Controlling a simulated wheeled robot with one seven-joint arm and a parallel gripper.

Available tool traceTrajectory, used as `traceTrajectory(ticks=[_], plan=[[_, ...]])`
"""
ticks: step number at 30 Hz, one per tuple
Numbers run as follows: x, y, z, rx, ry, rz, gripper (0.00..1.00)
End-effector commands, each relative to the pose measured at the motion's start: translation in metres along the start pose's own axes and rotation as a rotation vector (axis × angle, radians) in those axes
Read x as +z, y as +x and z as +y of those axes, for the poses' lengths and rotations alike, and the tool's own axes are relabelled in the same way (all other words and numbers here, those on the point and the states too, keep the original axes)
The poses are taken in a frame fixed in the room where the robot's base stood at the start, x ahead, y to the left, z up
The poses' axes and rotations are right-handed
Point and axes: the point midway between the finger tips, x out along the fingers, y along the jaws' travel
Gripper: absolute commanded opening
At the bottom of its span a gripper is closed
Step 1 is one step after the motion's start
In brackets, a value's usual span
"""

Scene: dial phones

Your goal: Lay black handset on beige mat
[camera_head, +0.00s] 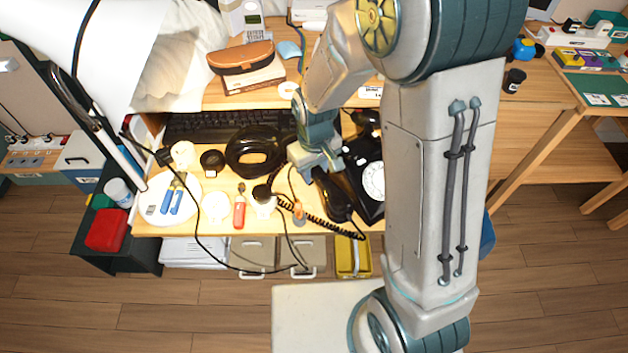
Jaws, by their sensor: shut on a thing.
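The black handset (335,197) is at the front of the wooden desk, just left of the black dial phone (373,183) with its white dial. My gripper (316,168) comes down from above and is shut on the handset near its upper end. The fingertips are small and partly hidden by my wrist. The handset lies slantwise; I cannot tell whether it touches the desk. A black coiled cord (322,226) hangs by the desk's front edge. My arm covers the right part of the phone. I cannot make out a beige mat for certain.
A coil of black cable (254,151) lies left of my gripper. A round pale plate (153,206) with blue-handled pliers and a red-handled tool (239,212) are farther left. A keyboard (215,124) sits under the raised shelf. The desk front is crowded.

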Motion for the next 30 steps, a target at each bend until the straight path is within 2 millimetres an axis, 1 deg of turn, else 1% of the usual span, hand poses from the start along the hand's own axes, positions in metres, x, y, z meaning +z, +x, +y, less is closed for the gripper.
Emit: traceTrajectory(ticks=[5, 9, 11, 19, 23, 24, 25, 26, 30], plan=[[0.0, 0.014, -0.001, 0.0, -0.001, 0.0, 0.0], [0.0, 0.035, -0.001, 0.0, -0.002, -0.002, 0.0], [0.0, 0.041, -0.001, 0.0, -0.002, -0.001, 0.0], [-0.001, 0.043, -0.001, 0.0, -0.003, 0.002, 0.0], [-0.001, 0.047, -0.001, 0.0, -0.003, 0.002, 0.0], [-0.001, 0.046, -0.001, 0.0, -0.003, 0.001, 0.4], [-0.001, 0.046, -0.001, 0.0, -0.003, 0.001, 0.48], [0.0, 0.046, -0.001, 0.0, -0.003, 0.001, 0.51], [0.0, 0.046, -0.001, 0.0, -0.003, 0.001, 0.51]])
